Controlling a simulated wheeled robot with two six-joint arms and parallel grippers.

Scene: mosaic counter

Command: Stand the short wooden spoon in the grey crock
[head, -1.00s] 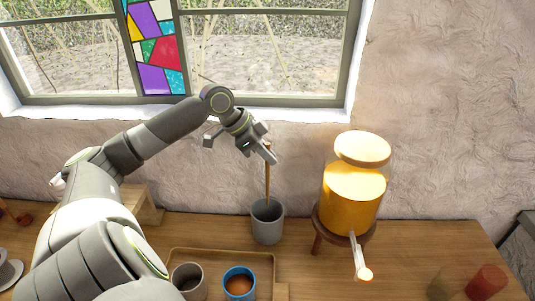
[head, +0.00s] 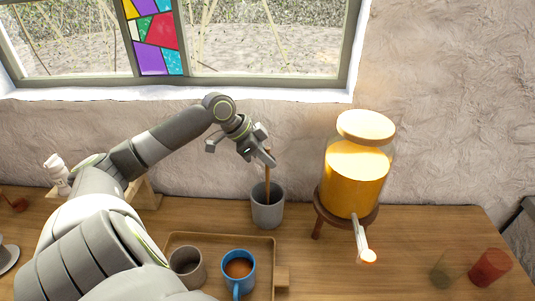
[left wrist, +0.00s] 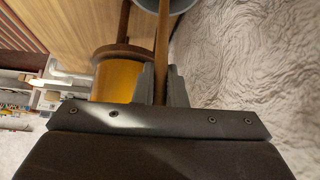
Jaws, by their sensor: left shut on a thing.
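The grey crock (head: 268,210) stands on the wooden counter near the wall; part of its rim shows at the top of the left wrist view (left wrist: 178,6). My left gripper (head: 268,160) is above the crock, shut on the wooden spoon (head: 267,183). The spoon is nearly upright, and its lower end is inside the crock mouth; whether it touches the bottom is hidden. In the left wrist view the spoon (left wrist: 161,45) runs between the two fingers toward the crock. My right gripper is not in view.
A drinks dispenser (head: 355,180) with amber liquid stands on a wooden stand right of the crock, its tap facing front. A tray (head: 210,240) in front holds a grey cup (head: 187,266) and a blue mug (head: 238,270). A red cup (head: 490,267) is at far right.

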